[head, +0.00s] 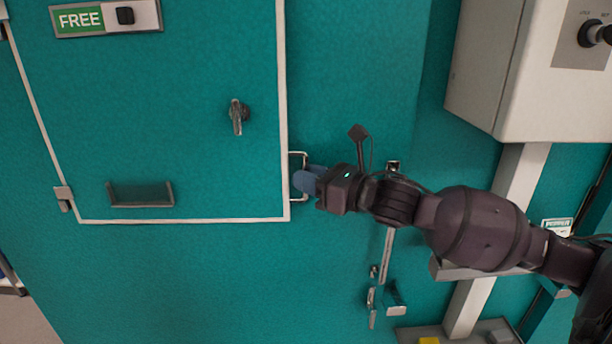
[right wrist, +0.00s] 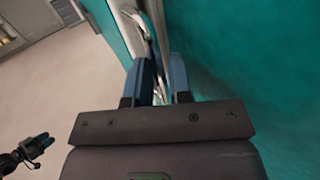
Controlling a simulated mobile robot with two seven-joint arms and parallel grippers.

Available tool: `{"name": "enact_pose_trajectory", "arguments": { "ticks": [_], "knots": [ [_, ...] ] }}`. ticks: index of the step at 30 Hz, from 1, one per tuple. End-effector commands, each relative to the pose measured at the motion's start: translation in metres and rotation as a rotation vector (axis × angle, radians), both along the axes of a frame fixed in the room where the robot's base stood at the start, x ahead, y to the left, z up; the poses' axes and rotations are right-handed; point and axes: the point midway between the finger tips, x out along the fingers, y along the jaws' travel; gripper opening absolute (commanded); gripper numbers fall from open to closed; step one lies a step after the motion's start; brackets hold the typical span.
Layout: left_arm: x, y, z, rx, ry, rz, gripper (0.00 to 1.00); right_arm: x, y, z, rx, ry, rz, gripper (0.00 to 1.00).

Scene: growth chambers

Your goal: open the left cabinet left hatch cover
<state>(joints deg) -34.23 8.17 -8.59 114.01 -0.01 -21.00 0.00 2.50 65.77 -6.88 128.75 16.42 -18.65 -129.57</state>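The left hatch cover (head: 180,130) is a teal panel edged in white, with a FREE sign at its top. It sits flush and looks closed. A turn latch (head: 237,116) is on its right part. A metal bar handle (head: 299,153) sticks out just right of its edge. My right gripper (head: 306,181) is at this handle, its blue fingers hiding part of the bar. In the right wrist view its fingers (right wrist: 160,72) stand apart with a narrow gap; I cannot tell whether they touch the bar. What looks like my left gripper (right wrist: 42,143) shows small there, fingers unclear.
A grey control box (head: 535,75) juts out at the upper right. Another latch rod (head: 386,258) is below my right arm. Open floor (right wrist: 75,100) shows left in the wrist view.

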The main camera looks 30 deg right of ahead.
Motion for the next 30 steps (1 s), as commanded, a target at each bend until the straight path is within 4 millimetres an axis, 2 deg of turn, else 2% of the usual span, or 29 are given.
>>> {"name": "enact_pose_trajectory", "arguments": {
  "ticks": [13,17,18,30],
  "knots": [
    [-0.0068,0.0012,-0.0046,0.000,0.016,0.004,0.43,0.0057,0.0029,-0.0002,0.000,0.001,0.001,0.20],
    [-0.0065,0.0011,-0.0044,0.000,0.016,0.004,0.43,0.0056,0.0028,-0.0001,0.000,0.001,0.001,0.01],
    [-0.0064,0.0011,-0.0044,0.000,0.015,0.004,0.43,0.0056,0.0028,-0.0001,0.000,0.001,0.001,0.00],
    [-0.0031,0.0005,-0.0027,0.000,0.009,0.002,0.43,0.0070,0.0050,-0.0002,-0.001,0.000,0.001,0.00]
  ]
}}
